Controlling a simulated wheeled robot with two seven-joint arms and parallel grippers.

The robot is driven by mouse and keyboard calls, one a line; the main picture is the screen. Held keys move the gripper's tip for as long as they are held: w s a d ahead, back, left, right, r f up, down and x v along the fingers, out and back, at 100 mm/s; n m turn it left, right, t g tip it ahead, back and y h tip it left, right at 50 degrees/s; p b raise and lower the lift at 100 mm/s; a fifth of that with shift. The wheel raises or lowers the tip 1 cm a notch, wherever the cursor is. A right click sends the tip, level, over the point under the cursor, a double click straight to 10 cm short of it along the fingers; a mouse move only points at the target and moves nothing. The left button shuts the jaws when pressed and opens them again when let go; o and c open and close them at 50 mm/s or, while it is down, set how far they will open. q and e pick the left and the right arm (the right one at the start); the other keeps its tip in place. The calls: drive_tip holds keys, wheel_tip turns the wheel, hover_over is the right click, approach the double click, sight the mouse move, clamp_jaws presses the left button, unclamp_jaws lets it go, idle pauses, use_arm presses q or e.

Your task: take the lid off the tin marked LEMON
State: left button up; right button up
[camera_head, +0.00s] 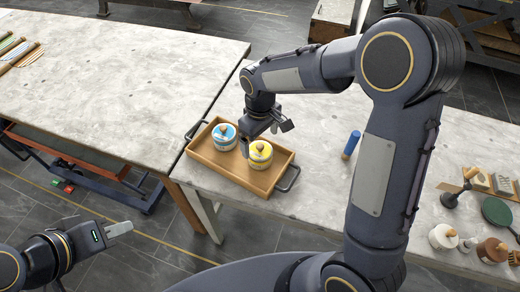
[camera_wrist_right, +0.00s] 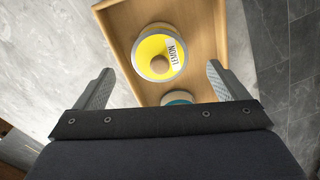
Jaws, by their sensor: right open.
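The tin marked LEMON (camera_wrist_right: 182,74) has a yellow lid (camera_wrist_right: 150,47) with a round wooden knob (camera_wrist_right: 160,64); the lid sits on the tin. In the head view the yellow-lidded tin (camera_head: 260,163) stands in a wooden tray (camera_head: 222,177), right of a blue-lidded tin (camera_head: 224,146). My right gripper (camera_wrist_right: 158,85) is open and empty above the tray, its fingers apart on either side of the view of the LEMON tin. It also shows in the head view (camera_head: 262,138). My left gripper (camera_head: 119,229) is low at the left, off the tables; its finger gap is unclear.
The tray has dark handles (camera_head: 289,179) at its ends and stands on a pale stone-topped table (camera_head: 310,125). A blue cylinder (camera_head: 351,144) lies to its right. A second table (camera_head: 120,90) is at the left.

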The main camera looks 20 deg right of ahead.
sight(260, 146)
drive_tip(key=shift+f, duration=1.9)
drive_tip(key=c, duration=1)
drive_tip(key=shift+r, duration=0.1)
drive_tip(key=shift+c, duration=0.2)
